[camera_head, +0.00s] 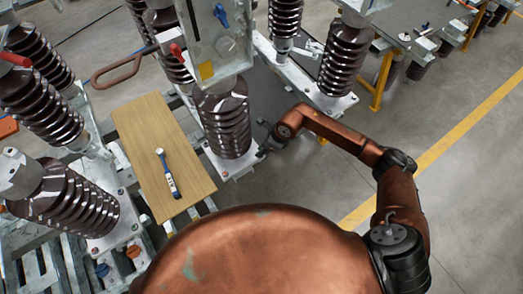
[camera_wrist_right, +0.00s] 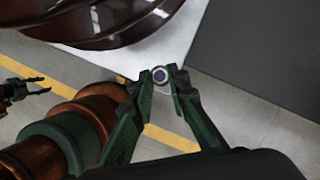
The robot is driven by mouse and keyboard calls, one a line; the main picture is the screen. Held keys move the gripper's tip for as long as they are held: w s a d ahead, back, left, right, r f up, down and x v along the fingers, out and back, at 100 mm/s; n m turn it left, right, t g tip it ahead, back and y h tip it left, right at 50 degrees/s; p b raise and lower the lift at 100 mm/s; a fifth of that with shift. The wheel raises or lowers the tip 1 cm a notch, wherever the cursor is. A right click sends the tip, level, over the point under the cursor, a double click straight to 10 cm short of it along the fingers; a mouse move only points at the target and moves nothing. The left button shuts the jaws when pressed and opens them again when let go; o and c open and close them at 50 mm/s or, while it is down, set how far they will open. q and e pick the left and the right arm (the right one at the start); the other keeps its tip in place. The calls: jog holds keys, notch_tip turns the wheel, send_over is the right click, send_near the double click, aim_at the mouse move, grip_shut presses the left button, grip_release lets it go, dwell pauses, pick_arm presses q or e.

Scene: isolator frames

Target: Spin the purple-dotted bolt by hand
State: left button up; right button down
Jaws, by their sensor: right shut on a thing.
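The purple-dotted bolt (camera_wrist_right: 160,75) shows in the right wrist view as a small round head with a purple centre, at the edge of a pale metal plate (camera_wrist_right: 172,50). My right gripper (camera_wrist_right: 159,82) has its two green fingers closed in on either side of the bolt head. In the head view my right gripper (camera_head: 265,150) is at the base plate of the middle brown insulator, and the bolt is too small or hidden there. My left gripper (camera_wrist_right: 38,86) shows at the left edge of the right wrist view, its two dark fingers apart and empty.
A wooden board (camera_head: 150,120) left of the middle insulator (camera_head: 225,115) bears a wrench (camera_head: 168,174). More ribbed insulators (camera_head: 60,205) stand at the left. Open floor with a yellow line (camera_head: 455,135) lies at the right.

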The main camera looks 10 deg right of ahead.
pick_arm(q)
jog(key=shift+w, duration=0.2)
pick_arm(e)
jog(key=shift+r+m+p, duration=0.1)
jog(key=shift+m+p, duration=0.2)
jog(key=shift+m, duration=0.3)
jog(key=m, duration=0.1)
jog(key=m+t+h+p, duration=0.1)
jog(key=shift+s+a+m, duration=0.15)
jog(key=shift+m, duration=0.15)
pick_arm(q)
jog(key=shift+w+r, duration=0.2)
jog(key=shift+r, duration=0.3)
jog(key=shift+w+r, duration=0.15)
jog(key=shift+r, duration=0.35)
pick_arm(e)
jog(key=shift+m+h, duration=0.4)
jog(key=shift+m, duration=0.7)
jog(key=shift+t, duration=0.3)
jog(key=c, duration=1.8)
grip_release()
jog(key=shift+c, duration=0.2)
